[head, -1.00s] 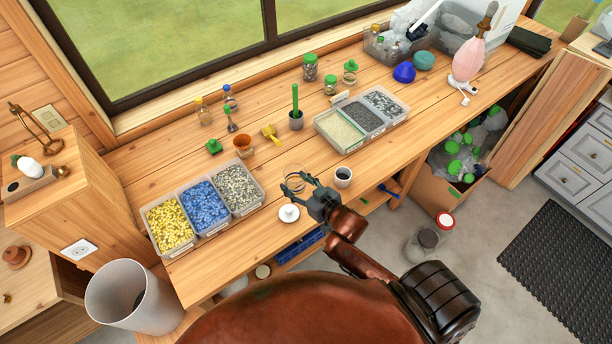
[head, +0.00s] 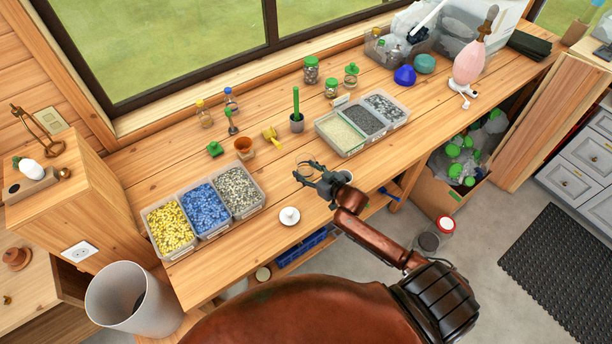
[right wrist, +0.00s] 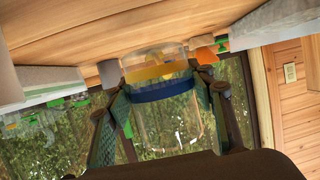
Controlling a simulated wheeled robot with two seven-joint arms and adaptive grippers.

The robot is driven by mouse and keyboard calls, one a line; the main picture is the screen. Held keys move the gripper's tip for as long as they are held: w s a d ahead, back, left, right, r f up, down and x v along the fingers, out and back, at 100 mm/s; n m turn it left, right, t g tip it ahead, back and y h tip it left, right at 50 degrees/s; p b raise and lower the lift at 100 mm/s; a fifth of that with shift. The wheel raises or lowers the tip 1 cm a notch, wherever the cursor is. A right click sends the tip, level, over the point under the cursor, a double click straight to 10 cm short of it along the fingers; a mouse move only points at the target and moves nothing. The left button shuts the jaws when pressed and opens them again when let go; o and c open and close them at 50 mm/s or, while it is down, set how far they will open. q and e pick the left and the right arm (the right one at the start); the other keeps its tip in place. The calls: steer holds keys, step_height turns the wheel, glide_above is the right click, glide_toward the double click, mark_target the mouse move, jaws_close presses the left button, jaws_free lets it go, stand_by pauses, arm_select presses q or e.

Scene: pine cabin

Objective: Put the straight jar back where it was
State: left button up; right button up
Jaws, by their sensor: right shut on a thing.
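The straight jar (right wrist: 165,122) is clear glass with a blue band and a yellow band in the right wrist view. My right gripper (right wrist: 163,88) is shut around its sides. In the head view my right gripper (head: 308,171) is over the bench's front part, and the clear jar is hard to make out there. The wrist picture is upside down, with the wooden bench top at its upper edge beside the jar's end. I cannot tell whether the jar touches the bench. My left gripper is not in view.
A white knobbed lid (head: 289,216) lies near the front edge. Trays of yellow, blue and grey pieces (head: 265,196) are left; another tray group (head: 347,152) is behind right.

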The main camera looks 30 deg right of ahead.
mark_target(306, 175)
steer(key=shift+w+d+f, duration=0.15)
steer(key=shift+w+f, duration=0.05)
steer(key=shift+f, duration=1.65)
steer(key=o, duration=1.3)
steer(key=shift+f, duration=0.15)
steer(key=shift+o, duration=0.2)
steer(key=shift+r, duration=0.2)
steer(key=v, duration=1.2)
